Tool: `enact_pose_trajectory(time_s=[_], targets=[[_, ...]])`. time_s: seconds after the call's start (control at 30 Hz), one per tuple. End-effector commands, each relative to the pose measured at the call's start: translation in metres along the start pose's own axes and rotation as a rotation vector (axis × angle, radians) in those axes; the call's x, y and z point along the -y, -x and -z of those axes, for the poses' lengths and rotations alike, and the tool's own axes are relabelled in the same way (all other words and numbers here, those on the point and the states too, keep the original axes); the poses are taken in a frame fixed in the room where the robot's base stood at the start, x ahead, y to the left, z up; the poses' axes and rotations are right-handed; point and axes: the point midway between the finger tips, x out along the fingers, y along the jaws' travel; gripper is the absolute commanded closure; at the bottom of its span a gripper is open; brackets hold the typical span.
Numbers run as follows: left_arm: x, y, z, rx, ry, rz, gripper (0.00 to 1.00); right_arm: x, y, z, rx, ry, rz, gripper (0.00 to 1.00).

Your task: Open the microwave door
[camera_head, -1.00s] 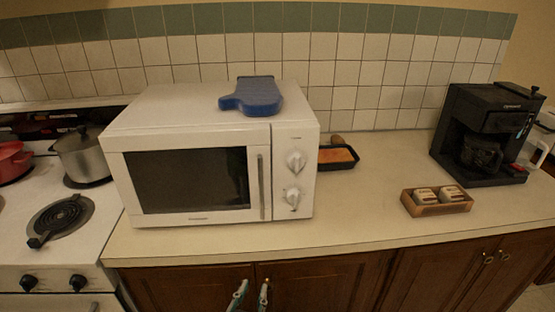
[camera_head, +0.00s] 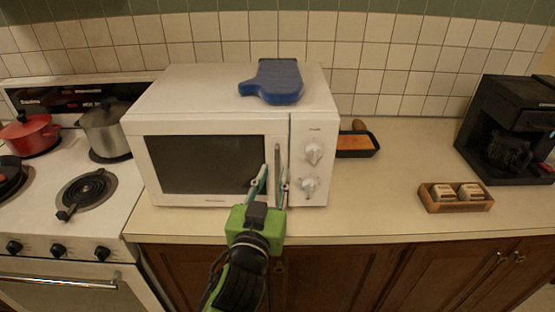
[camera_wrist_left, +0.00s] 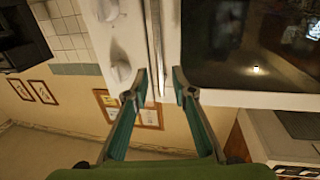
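The white microwave (camera_head: 216,112) stands on the counter with its dark-windowed door (camera_head: 205,165) shut. Its vertical metal handle (camera_head: 277,155) is at the door's right edge, beside the knobs. My left gripper (camera_head: 270,176) is open in front of the lower part of the handle, its fingertips to either side of it. In the left wrist view, the handle (camera_wrist_left: 155,45) runs down between the two open fingertips (camera_wrist_left: 157,88); contact cannot be told. My right gripper is not in view.
A stove with a pot (camera_head: 105,132) is at left. A pan (camera_head: 357,145), a small wooden tray (camera_head: 455,207) and a black coffee maker (camera_head: 505,135) are at right. The counter between them is clear.

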Motion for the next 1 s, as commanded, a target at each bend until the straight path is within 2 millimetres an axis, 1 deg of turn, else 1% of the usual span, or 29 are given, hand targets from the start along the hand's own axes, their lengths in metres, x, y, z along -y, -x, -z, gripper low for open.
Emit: enact_pose_trajectory(time_s=[0.03, 0.1, 0.3, 0.47, 0.67, 0.7, 0.77, 0.8, 1.0], targets=[[0.000, -0.010, 0.003, -0.001, -0.003, 0.000, 0.76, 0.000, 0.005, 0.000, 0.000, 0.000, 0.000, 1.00], [0.000, -0.021, 0.002, 0.000, -0.001, 0.000, 0.76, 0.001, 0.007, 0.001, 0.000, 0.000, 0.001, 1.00], [-0.001, -0.042, 0.001, 0.000, -0.001, -0.001, 0.76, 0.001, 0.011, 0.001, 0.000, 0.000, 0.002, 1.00], [0.000, -0.047, 0.000, 0.000, -0.001, 0.000, 0.76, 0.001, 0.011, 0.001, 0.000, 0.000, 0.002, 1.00], [0.000, -0.047, -0.001, 0.000, -0.001, 0.000, 0.76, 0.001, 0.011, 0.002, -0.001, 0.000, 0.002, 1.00], [0.000, -0.047, -0.001, 0.000, -0.001, -0.001, 0.79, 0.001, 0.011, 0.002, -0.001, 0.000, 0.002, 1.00], [0.000, -0.047, -0.001, 0.000, -0.001, -0.001, 0.95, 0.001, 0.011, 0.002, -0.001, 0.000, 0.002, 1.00], [0.000, -0.047, -0.001, 0.001, -0.001, -0.001, 1.00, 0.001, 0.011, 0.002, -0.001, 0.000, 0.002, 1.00], [0.000, -0.046, -0.001, 0.001, -0.001, -0.001, 1.00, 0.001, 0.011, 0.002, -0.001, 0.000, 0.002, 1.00]])
